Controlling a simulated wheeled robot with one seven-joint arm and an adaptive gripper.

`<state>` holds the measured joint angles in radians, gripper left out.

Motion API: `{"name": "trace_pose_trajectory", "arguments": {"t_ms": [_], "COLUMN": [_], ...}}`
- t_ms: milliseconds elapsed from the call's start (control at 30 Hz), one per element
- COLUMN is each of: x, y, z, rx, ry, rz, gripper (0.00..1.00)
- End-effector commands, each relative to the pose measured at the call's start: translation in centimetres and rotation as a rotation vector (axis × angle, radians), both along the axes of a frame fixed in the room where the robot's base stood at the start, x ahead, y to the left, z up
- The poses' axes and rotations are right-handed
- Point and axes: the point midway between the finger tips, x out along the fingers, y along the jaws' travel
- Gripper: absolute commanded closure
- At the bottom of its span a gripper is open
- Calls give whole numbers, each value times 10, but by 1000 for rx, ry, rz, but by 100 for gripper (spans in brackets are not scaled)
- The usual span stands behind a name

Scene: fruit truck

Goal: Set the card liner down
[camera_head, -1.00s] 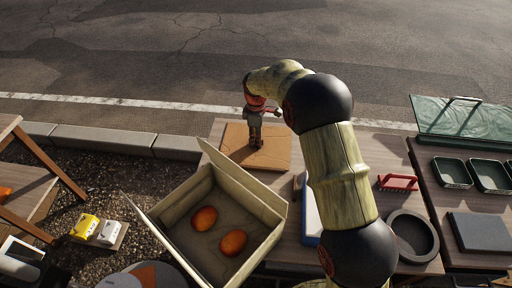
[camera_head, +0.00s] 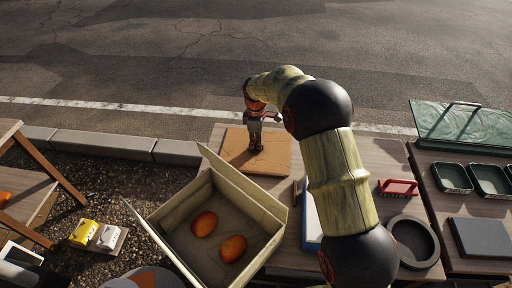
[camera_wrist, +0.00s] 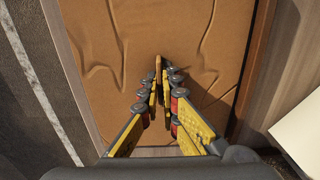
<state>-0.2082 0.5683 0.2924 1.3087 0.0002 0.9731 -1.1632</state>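The card liner (camera_head: 276,151) is a flat, creased orange-brown sheet at the back of the wooden table. It also fills much of the wrist view (camera_wrist: 210,35). My gripper (camera_head: 256,147) points down over the liner's middle. In the wrist view its yellow fingers (camera_wrist: 160,88) are drawn close together, with a thin upright brown piece between the tips that seems to be part of the liner. The liner looks flat on the tabletop; its contact edge under the gripper is partly hidden.
An open box (camera_head: 164,214) with two orange fruits (camera_head: 218,235) stands in front of the liner. A red-handled tool (camera_head: 398,187), a round dark bowl (camera_head: 433,240) and a blue-edged white board (camera_head: 311,215) lie to the right. The table's back edge is close behind the liner.

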Motion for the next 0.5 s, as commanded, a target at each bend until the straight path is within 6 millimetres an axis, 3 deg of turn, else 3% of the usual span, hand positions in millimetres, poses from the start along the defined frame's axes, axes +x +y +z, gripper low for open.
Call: {"name": "trace_pose_trajectory", "arguments": {"t_ms": [500], "x": [1], "y": [0], "z": [86], "rx": [0], "ry": [-3], "rz": [0], "gripper": [100]}}
